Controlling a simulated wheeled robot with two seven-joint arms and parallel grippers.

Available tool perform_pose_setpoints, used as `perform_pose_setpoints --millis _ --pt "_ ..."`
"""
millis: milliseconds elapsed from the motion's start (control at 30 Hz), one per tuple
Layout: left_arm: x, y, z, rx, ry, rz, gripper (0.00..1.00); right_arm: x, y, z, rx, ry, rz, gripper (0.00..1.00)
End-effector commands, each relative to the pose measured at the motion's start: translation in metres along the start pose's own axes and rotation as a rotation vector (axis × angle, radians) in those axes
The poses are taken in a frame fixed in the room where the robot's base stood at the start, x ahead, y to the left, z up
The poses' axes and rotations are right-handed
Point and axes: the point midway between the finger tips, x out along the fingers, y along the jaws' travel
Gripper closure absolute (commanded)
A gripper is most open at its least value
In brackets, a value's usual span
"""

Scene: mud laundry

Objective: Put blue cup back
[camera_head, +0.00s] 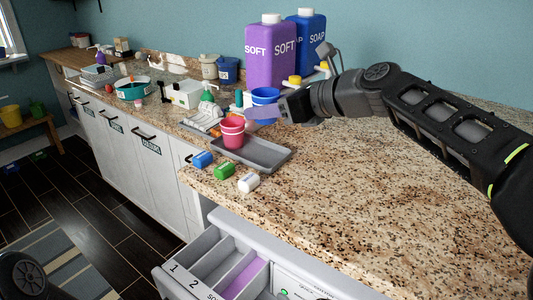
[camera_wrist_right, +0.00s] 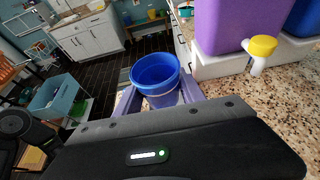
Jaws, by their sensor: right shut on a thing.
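The blue cup (camera_head: 265,96) is upright over the counter, in front of the large purple bottle. My right gripper (camera_head: 262,112) reaches in from the right and is shut on it. In the right wrist view the blue cup (camera_wrist_right: 156,76) sits between the two purple-grey fingers (camera_wrist_right: 160,95), its open mouth showing. I cannot tell whether its base touches the counter. A red cup (camera_head: 232,133) stands upright on a grey tray (camera_head: 268,153), nearer to me than the blue cup. My left gripper is not in view.
A purple SOFT bottle (camera_head: 270,55) and a blue SOAP bottle (camera_head: 312,35) stand behind the blue cup. An open drawer (camera_head: 225,268) juts out below. The counter's right side (camera_head: 380,190) is clear.

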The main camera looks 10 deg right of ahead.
Motion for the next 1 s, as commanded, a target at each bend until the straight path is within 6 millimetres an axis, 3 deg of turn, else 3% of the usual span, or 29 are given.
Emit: perform_pose_setpoints --millis 267,667,1000 --pt "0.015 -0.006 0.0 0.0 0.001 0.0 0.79 0.018 0.0 -0.046 0.002 0.001 -0.001 0.98" --pt "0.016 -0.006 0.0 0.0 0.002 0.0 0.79 0.021 0.0 -0.053 0.0 0.0 0.0 0.98" --pt "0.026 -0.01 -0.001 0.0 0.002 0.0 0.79 0.035 0.0 -0.086 0.001 0.001 -0.001 0.98"
